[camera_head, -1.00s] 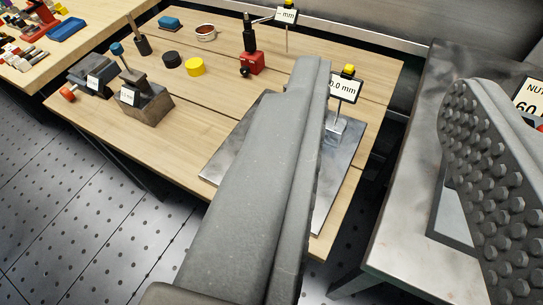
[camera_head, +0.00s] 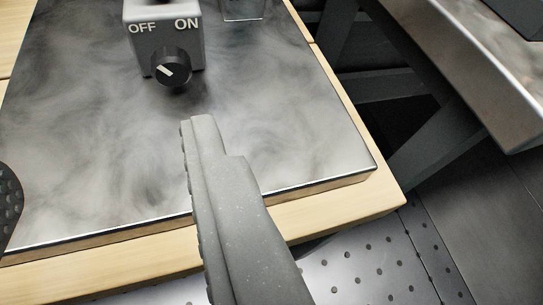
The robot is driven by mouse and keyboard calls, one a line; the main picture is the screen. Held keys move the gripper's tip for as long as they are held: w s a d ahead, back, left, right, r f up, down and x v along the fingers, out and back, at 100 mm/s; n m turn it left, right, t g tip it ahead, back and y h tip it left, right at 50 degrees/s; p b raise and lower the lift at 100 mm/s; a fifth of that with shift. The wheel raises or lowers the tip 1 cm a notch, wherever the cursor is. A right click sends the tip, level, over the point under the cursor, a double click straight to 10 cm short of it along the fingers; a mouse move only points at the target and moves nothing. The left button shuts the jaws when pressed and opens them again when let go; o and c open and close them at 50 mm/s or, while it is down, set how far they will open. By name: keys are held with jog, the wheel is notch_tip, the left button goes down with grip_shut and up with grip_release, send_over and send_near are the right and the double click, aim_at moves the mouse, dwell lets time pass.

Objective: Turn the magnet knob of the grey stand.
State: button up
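The grey stand's base (camera_head: 190,28) is at the top of the view, with "OFF" on the left and "ON" on the right of its front face. Its black round knob (camera_head: 172,68) sticks out below these words. The knob's white mark points up and left, toward OFF. My gripper (camera_head: 100,152) is open and empty, with its fingers wide apart. One grey finger rises in the middle, its tip just below and right of the knob, apparently not touching. Only a bumpy piece of the other finger shows at the left edge. The upper stand is out of view.
The stand is on a shiny metal plate (camera_head: 85,110) lying on a wooden bench (camera_head: 345,212). Another small metal base (camera_head: 243,10) is close to its right. A metal table (camera_head: 480,65) with dark legs is at the right. The plate is clear around the knob.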

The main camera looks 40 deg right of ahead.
aim_at(172, 74)
jog(key=shift+h, duration=0.6)
jog(key=b+x, duration=0.1)
jog(key=x, duration=0.3)
jog(key=f+b+x, duration=0.1)
jog(key=x, duration=0.4)
jog(key=s+d+b+x, duration=0.1)
jog(key=x, duration=0.3)
jog(key=shift+w+d+f, duration=0.15)
jog(key=shift+d+f, duration=0.05)
jog(key=shift+f, duration=0.25)
jog(key=c, duration=1)
